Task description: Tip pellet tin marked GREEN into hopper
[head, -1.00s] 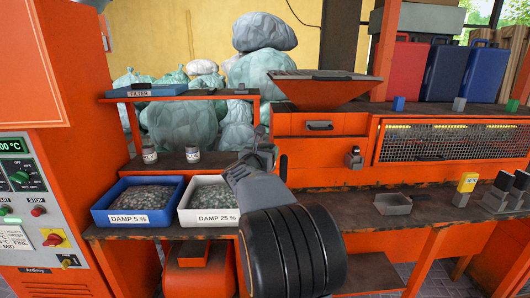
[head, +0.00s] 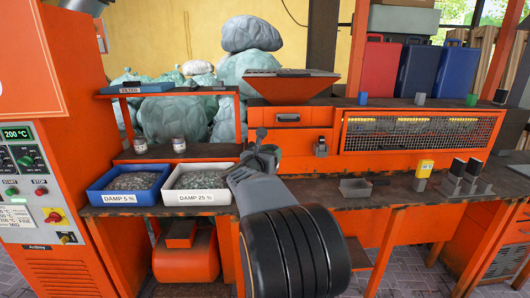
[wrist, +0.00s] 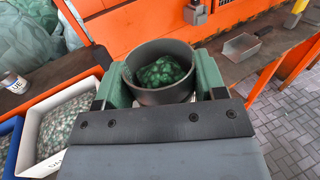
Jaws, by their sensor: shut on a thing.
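In the wrist view, a dark grey round tin (wrist: 135,92) with green pellets (wrist: 165,71) inside stands between the two green fingers of my gripper (wrist: 160,88). My gripper is shut on it, and the tin looks roughly upright. No marking shows on the part of the tin in view. In the head view my gripper (head: 262,143) is in front of the bench, below and left of the orange hopper (head: 290,88). My own wrist and arm hide most of the tin there. The hopper has a wide dark rim on top of the orange machine.
White DAMP 25 % tray (head: 197,198) and blue DAMP 5 % tray (head: 124,199) are at left, with two small jars (head: 179,145) behind. A shelf (head: 165,92) stands left of the hopper.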

